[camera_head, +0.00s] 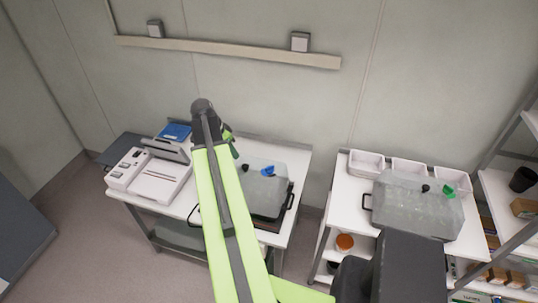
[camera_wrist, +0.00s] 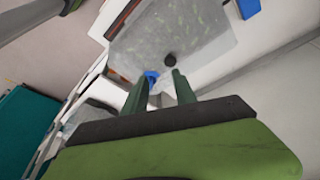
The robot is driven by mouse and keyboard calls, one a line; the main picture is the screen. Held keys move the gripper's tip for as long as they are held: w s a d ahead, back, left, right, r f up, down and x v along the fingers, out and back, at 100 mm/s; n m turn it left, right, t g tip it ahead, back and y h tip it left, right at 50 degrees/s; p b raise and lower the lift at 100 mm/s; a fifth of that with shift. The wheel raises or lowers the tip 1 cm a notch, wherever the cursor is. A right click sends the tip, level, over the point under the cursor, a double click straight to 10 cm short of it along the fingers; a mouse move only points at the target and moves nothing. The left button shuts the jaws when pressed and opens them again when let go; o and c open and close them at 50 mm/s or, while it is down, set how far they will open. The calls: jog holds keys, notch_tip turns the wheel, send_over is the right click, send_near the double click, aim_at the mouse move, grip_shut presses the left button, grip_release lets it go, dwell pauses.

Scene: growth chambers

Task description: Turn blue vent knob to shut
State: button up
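The blue vent knob (camera_head: 267,171) stands on the lid of a clear, greyish growth chamber (camera_head: 262,190) on the middle table, with a black knob (camera_head: 247,168) beside it. In the wrist view the blue knob (camera_wrist: 151,77) shows between the fingertips, closer to the left finger, and the black knob (camera_wrist: 170,60) lies just beyond. My gripper (camera_wrist: 158,76) is open, its two dark green fingers apart and pointing toward the lid. I cannot tell whether a finger touches the knob. In the head view my gripper (camera_head: 233,142) is partly hidden behind my arm, left of the knob.
A white machine (camera_head: 155,175) stands left of the chamber, near a blue item (camera_head: 176,131). On the right table is another clear chamber (camera_head: 415,205) with a green knob (camera_head: 448,190), in front of white trays (camera_head: 367,163). A shelf rack (camera_head: 510,200) stands far right.

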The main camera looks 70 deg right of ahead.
jog(key=s+d+r+m, duration=0.2)
jog(key=s+d+m, duration=0.1)
jog(key=s+d, duration=0.4)
jog(key=b, duration=1.5)
send_near(270, 166)
jog(key=shift+g, duration=0.4)
jog(key=x, duration=0.5)
jog(key=w+x, duration=0.1)
jog(key=x, duration=0.1)
jog(key=shift+f, duration=0.45)
jog(key=shift+s+d+f+b, duration=0.2)
jog(key=shift+s+f+b, duration=0.1)
jog(key=shift+f, duration=0.1)
jog(key=shift+r, duration=0.1)
jog(key=shift+c, duration=0.3)
